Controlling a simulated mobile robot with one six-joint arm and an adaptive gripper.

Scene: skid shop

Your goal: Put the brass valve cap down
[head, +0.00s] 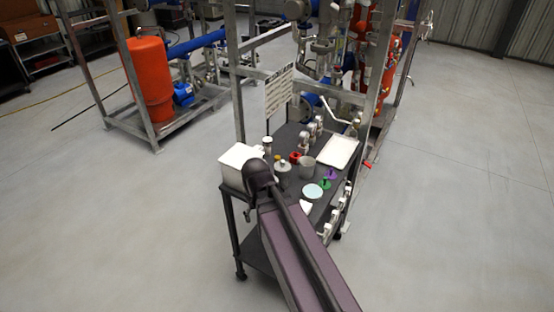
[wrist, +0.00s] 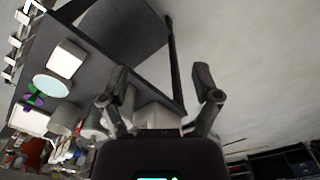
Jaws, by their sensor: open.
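My gripper (wrist: 161,84) is open in the wrist view, its two dark fingers spread with nothing held between them. In the head view my dark arm reaches over the near left part of the cart, and the fingers cannot be made out. A small yellowish, brass-coloured piece (head: 278,157) shows on the cart just right of the arm's end, by a pale round part. It may be the brass valve cap, but it is too small to be sure. I cannot make out the cap in the wrist view.
The dark cart (head: 288,133) carries a white box (head: 238,158), a grey cup (head: 307,167), a red ring (head: 295,157), a pale disc (head: 313,191), green and purple parts, several fittings and a white tray (head: 339,151). A metal skid frame stands behind. Open floor lies left and right.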

